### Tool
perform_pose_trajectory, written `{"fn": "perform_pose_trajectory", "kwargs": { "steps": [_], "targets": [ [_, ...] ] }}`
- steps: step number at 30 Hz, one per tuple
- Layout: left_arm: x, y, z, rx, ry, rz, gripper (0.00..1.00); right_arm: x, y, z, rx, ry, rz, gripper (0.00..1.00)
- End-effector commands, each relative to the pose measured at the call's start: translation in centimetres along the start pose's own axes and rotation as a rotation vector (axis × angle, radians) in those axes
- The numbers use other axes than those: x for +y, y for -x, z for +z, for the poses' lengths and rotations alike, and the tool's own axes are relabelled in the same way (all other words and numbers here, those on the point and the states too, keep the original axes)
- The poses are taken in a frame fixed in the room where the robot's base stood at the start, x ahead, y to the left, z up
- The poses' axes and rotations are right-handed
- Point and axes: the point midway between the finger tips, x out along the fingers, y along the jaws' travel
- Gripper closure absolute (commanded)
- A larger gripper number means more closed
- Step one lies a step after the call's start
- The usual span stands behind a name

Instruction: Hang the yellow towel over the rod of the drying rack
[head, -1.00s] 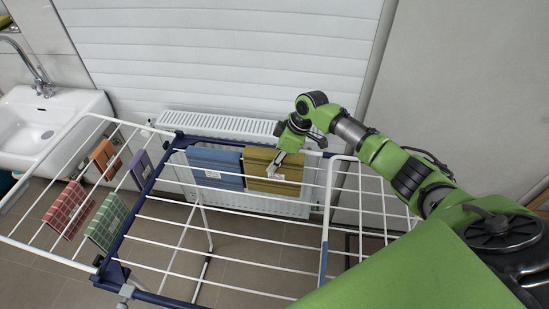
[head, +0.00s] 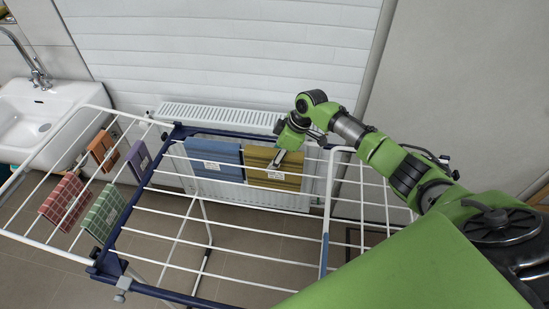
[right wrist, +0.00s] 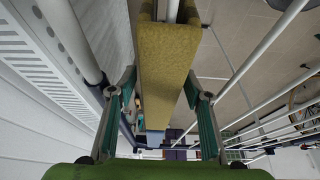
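The yellow towel (head: 272,174) is draped over a rod at the back of the drying rack (head: 180,231), with a white label on its front. In the right wrist view the towel (right wrist: 165,70) shows folded over the white rod. My right gripper (head: 284,157) is at the towel's upper edge. In the right wrist view its two fingers (right wrist: 160,90) are spread, one on each side of the towel, with a gap visible at least on the left side. My left gripper is not in view.
A blue towel (head: 214,160) hangs just left of the yellow one. Small red (head: 66,199), green (head: 104,211), orange (head: 103,150) and purple (head: 138,160) cloths hang on the left wing. A radiator (head: 222,117) stands behind, a sink (head: 45,117) at left.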

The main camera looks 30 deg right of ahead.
Motion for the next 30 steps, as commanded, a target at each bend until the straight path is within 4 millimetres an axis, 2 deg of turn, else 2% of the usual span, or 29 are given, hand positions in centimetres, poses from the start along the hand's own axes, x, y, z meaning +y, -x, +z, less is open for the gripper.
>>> {"fn": "perform_pose_trajectory", "kwargs": {
  "steps": [6,10,21,25,30],
  "targets": [
    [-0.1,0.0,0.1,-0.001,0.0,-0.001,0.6,-0.1,-0.1,0.2,-0.004,0.0,-0.002,0.55],
    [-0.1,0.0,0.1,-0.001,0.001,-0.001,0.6,0.0,0.9,0.1,-0.002,0.001,0.0,0.55],
    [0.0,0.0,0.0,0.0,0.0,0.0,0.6,0.1,8.5,0.1,-0.001,0.001,0.003,0.55],
    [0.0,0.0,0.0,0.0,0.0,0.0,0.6,0.0,10.5,0.0,-0.001,0.0,0.002,0.55],
    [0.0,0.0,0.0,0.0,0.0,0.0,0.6,0.0,11.8,0.0,0.0,0.001,0.001,0.55]
  ]
}}
